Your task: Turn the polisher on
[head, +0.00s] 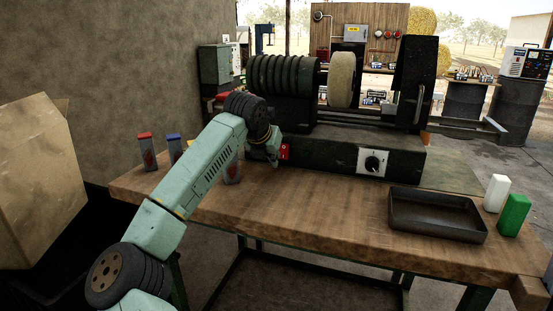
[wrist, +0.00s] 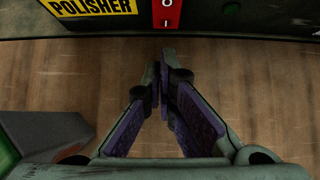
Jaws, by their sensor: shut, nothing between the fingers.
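The polisher (head: 330,157) stands at the back of the wooden bench, a dark machine with a ribbed motor housing and a pale buffing wheel (head: 342,80). Its red switch (head: 285,151) is on the front face; in the wrist view the switch (wrist: 167,14) shows O and I marks, to the right of a yellow POLISHER label (wrist: 92,8). My gripper (wrist: 164,72) is shut and empty, its tips just below the switch in that view. In the head view my gripper (head: 275,161) is close to the switch. I cannot tell whether it touches. The switch position is unclear.
A dial on a white plate (head: 373,162) is right of the switch. A dark tray (head: 437,235), a white block (head: 496,193) and a green block (head: 513,214) are at the bench's right. Colour-topped blocks (head: 147,151) stand at the left. The bench middle (head: 310,205) is clear.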

